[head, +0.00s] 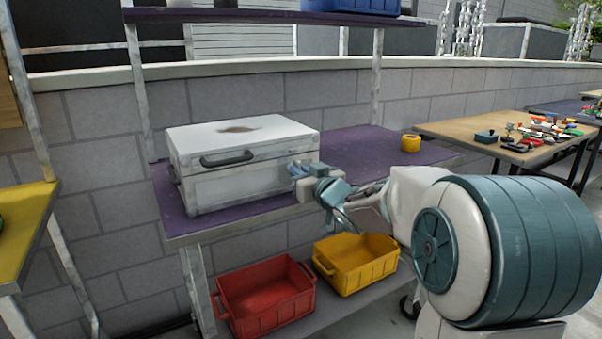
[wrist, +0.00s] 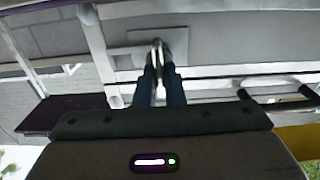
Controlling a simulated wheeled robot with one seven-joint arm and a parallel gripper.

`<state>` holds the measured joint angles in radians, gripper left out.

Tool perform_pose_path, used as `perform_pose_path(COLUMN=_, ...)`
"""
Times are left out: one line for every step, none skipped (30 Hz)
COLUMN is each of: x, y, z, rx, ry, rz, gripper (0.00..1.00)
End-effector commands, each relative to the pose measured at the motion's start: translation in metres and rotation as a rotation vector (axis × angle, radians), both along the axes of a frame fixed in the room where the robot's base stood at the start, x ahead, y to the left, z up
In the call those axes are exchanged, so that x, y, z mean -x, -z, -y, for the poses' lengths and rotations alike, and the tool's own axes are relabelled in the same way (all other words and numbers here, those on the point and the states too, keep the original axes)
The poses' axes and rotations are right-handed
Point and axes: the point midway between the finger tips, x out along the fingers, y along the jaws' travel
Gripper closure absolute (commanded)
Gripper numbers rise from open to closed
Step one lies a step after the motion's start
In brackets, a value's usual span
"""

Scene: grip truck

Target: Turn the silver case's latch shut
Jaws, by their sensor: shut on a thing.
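The silver case (head: 245,188) stands closed on a purple shelf (head: 365,150), with a dark handle (head: 227,159) on its front. My gripper (head: 298,170) is at the right end of the case's front. In the wrist view, my fingers (wrist: 160,72) are shut on the small silver latch (wrist: 157,50), which sits on a light plate on the case wall (wrist: 225,35). The latch is hidden behind my gripper in the head view. Its exact turn is hard to tell.
A yellow roll (head: 410,143) lies on the shelf right of the case. A red bin (head: 265,296) and a yellow bin (head: 355,264) sit on the lower shelf. A wooden table (head: 470,127) with small parts stands at the right.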

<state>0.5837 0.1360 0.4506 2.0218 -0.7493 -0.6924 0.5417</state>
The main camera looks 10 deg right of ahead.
Motion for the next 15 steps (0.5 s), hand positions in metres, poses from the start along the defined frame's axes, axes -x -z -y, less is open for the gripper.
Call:
perform_pose_path(x=0.0002, y=0.0011, z=-0.0006, rx=0.012, ry=-0.001, rz=0.003, gripper=1.0)
perform_pose_path(x=0.0002, y=0.0013, z=-0.0006, rx=0.021, ry=-0.001, rz=0.006, gripper=1.0)
perform_pose_path(x=0.0002, y=0.0016, z=-0.0009, rx=0.036, ry=-0.001, rz=0.01, gripper=1.0)
perform_pose_path(x=0.0002, y=0.0018, z=-0.0011, rx=0.047, ry=-0.001, rz=0.014, gripper=1.0)
perform_pose_path(x=0.0003, y=0.002, z=-0.0011, rx=0.061, ry=-0.001, rz=0.019, gripper=1.0)
perform_pose_path(x=0.0002, y=0.0024, z=-0.0014, rx=0.082, ry=-0.001, rz=0.026, gripper=1.0)
perform_pose_path(x=0.0003, y=0.0026, z=-0.0015, rx=0.1, ry=-0.001, rz=0.031, gripper=1.0)
perform_pose_path(x=0.0004, y=0.0029, z=-0.0017, rx=0.12, ry=-0.001, rz=0.038, gripper=1.0)
perform_pose_path(x=0.0004, y=0.0032, z=-0.0019, rx=0.148, ry=-0.001, rz=0.047, gripper=1.0)
perform_pose_path(x=0.0005, y=0.0034, z=-0.002, rx=0.17, ry=-0.001, rz=0.054, gripper=1.0)
perform_pose_path(x=0.0006, y=0.0036, z=-0.0023, rx=0.194, ry=-0.002, rz=0.062, gripper=1.0)
perform_pose_path(x=0.0008, y=0.0038, z=-0.0028, rx=0.228, ry=-0.002, rz=0.073, gripper=1.0)
perform_pose_path(x=0.0009, y=0.0039, z=-0.0028, rx=0.254, ry=-0.002, rz=0.081, gripper=1.0)
perform_pose_path(x=0.001, y=0.004, z=-0.003, rx=0.281, ry=-0.002, rz=0.091, gripper=1.0)
perform_pose_path(x=0.0009, y=0.0042, z=-0.0035, rx=0.317, ry=-0.003, rz=0.103, gripper=1.0)
